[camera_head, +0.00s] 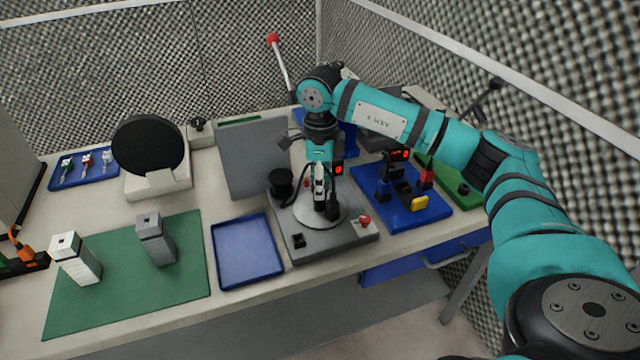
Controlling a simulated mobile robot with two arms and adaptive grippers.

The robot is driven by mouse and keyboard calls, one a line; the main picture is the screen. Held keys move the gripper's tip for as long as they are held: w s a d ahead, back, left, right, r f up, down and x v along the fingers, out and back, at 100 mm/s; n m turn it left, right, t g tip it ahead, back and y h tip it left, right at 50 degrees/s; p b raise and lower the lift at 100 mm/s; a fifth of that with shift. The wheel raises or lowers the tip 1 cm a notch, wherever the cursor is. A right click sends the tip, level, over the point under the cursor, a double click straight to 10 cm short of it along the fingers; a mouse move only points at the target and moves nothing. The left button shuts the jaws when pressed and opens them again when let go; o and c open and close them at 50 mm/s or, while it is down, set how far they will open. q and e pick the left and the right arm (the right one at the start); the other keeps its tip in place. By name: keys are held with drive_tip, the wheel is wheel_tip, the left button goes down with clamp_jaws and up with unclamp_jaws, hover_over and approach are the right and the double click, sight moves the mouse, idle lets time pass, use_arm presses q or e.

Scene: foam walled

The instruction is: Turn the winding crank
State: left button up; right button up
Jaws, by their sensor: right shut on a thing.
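The winding device is a grey box (318,246) on the table, with a round light disc on top, a black spool (282,182) at its left and a red knob (365,221) at its front right. My right gripper (327,208) points down over the disc and is shut on the winding crank. The gripper's fingers hide most of the crank, so its angle cannot be told. My left gripper is not in view.
A blue tray (246,277) lies left of the device, and a grey panel (255,160) stands behind it. A blue board with parts (421,214) is close on the right.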

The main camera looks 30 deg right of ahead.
drive_tip(key=shift+w+r+n+b, duration=0.1)
drive_tip(key=shift+n+b, duration=0.45)
drive_tip(key=shift+n, duration=1.15)
drive_tip(key=shift+w+r+n+b, duration=0.1)
drive_tip(key=shift+n+b, duration=0.45)
drive_tip(key=shift+n, duration=1.15)
drive_tip(key=shift+n+b, duration=0.4)
drive_tip(key=shift+n, duration=2.3)
drive_tip(key=shift+r+n+b, duration=0.1)
drive_tip(key=shift+n+b, duration=0.25)
drive_tip(key=shift+n, duration=0.35)
drive_tip(key=o, duration=1)
drive_tip(key=shift+c, duration=0.2)
drive_tip(key=shift+o, duration=1)
drive_tip(key=shift+s, duration=0.1)
drive_tip(key=shift+f, duration=0.2)
